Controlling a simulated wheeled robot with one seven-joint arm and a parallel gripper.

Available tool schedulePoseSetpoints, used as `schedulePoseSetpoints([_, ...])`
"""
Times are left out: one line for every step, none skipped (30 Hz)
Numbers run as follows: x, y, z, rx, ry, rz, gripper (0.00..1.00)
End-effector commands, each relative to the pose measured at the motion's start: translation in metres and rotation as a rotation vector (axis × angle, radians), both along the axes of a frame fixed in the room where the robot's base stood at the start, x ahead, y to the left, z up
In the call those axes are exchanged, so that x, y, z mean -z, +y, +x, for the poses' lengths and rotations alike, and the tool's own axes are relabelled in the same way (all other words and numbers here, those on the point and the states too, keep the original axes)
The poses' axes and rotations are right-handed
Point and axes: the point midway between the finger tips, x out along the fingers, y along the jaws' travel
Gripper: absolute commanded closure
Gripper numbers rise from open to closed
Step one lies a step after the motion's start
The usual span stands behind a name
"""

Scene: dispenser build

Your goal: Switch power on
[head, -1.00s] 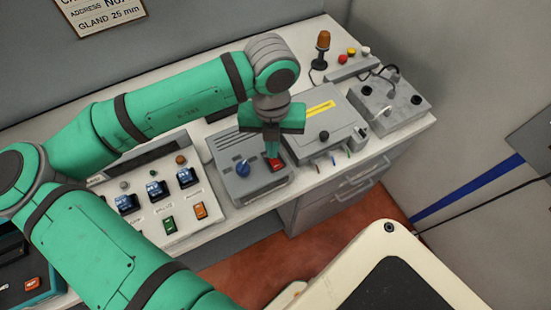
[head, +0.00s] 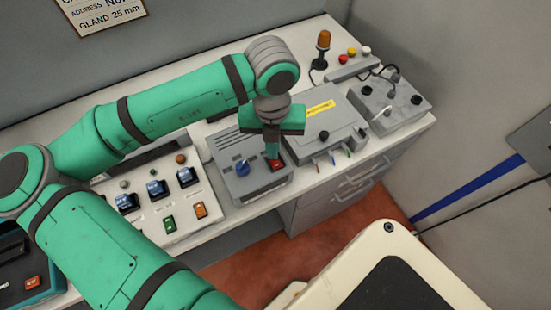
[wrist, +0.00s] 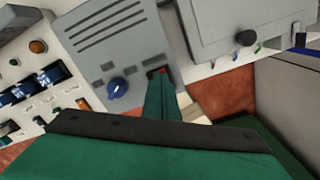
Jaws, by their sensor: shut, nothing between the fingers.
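A grey power unit (head: 228,158) with a vented top stands on the bench. It has a blue knob (head: 243,169) and a red rocker switch (head: 276,165) on its sloped front. My gripper (head: 273,155) is shut and empty, pointing down with its fingertips at the red switch. In the wrist view the fingers (wrist: 158,80) cover most of the red switch (wrist: 157,71), and only its upper edge shows. The blue knob (wrist: 117,87) is left of the fingers there. I cannot tell which way the switch is tipped.
Left of the unit is a panel (head: 150,212) with several blue switches and green and orange buttons. Right of it is a grey box (head: 330,118) with a yellow label and wire ends. An amber beacon (head: 323,42) stands behind.

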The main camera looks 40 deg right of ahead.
Motion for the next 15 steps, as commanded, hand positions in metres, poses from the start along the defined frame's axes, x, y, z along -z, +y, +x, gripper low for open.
schedulePoseSetpoints([-0.004, 0.000, 0.000, 0.000, -0.002, -0.001, 1.00])
schedulePoseSetpoints([-0.006, 0.000, 0.001, 0.000, -0.002, -0.001, 1.00])
schedulePoseSetpoints([-0.009, 0.000, 0.000, 0.000, -0.002, -0.001, 1.00])
schedulePoseSetpoints([-0.011, 0.000, 0.000, 0.000, -0.001, 0.000, 1.00])
schedulePoseSetpoints([-0.013, 0.000, 0.000, 0.000, -0.001, -0.001, 1.00])
schedulePoseSetpoints([-0.016, 0.000, 0.000, 0.000, -0.001, -0.001, 1.00])
schedulePoseSetpoints([-0.018, 0.000, 0.000, 0.000, -0.001, -0.001, 1.00])
schedulePoseSetpoints([-0.020, 0.000, 0.000, 0.000, -0.001, -0.001, 1.00])
schedulePoseSetpoints([-0.022, 0.000, 0.001, -0.001, -0.002, -0.001, 1.00])
schedulePoseSetpoints([-0.025, 0.000, 0.001, -0.001, -0.002, -0.001, 1.00])
schedulePoseSetpoints([-0.027, 0.000, 0.001, -0.001, -0.002, -0.001, 1.00])
schedulePoseSetpoints([-0.029, 0.000, 0.001, -0.001, -0.001, 0.000, 1.00])
schedulePoseSetpoints([-0.031, 0.000, 0.001, -0.001, -0.001, -0.001, 1.00])
schedulePoseSetpoints([-0.033, 0.000, 0.001, -0.002, -0.001, -0.001, 1.00])
schedulePoseSetpoints([-0.036, 0.000, 0.001, -0.002, -0.001, -0.001, 1.00])
